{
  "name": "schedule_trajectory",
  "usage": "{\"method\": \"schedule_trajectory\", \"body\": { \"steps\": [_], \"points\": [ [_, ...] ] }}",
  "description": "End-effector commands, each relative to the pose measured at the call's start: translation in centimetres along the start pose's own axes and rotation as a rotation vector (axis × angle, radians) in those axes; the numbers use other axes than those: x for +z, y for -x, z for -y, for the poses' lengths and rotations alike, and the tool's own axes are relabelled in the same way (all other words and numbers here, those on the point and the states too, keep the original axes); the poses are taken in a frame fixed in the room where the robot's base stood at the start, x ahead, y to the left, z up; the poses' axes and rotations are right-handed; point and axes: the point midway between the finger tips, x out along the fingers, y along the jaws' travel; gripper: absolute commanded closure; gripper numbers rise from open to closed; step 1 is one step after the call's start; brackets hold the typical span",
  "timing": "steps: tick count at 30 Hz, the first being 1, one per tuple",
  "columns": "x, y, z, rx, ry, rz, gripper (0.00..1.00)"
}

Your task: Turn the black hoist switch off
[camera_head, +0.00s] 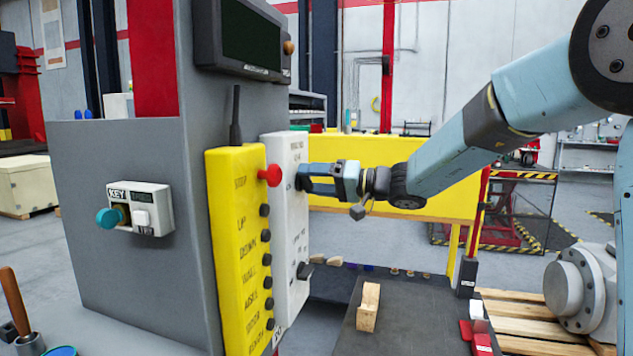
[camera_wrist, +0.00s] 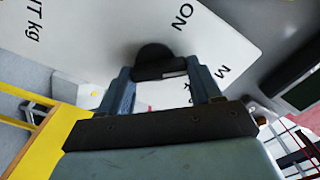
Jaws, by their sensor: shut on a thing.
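A white control panel (camera_head: 290,215) stands beside the yellow pendant. My gripper (camera_head: 304,178) reaches its upper part from the right and is shut on a black switch there. In the wrist view the black switch (camera_wrist: 155,58) sits between the fingers of my gripper (camera_wrist: 163,80). "ON" is printed close to this switch. Its lower part is hidden by the fingers. A second black switch (camera_head: 304,271) sticks out lower on the same panel, apart from my gripper. The panel's labels are too small to read surely in the head view.
The yellow pendant (camera_head: 235,245) carries a red button (camera_head: 270,175) and several black buttons. A key switch box (camera_head: 145,210) is on the grey cabinet (camera_head: 140,280), with a dark display (camera_head: 245,42) above.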

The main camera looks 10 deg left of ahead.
Motion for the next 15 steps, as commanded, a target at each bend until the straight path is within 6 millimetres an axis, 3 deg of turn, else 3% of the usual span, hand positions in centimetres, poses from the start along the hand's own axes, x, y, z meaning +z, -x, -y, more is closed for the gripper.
{"method": "schedule_trajectory", "body": {
  "steps": [15],
  "points": [
    [-0.23,-0.03,-0.28,0.000,-0.436,-0.002,0.67]
  ]
}}
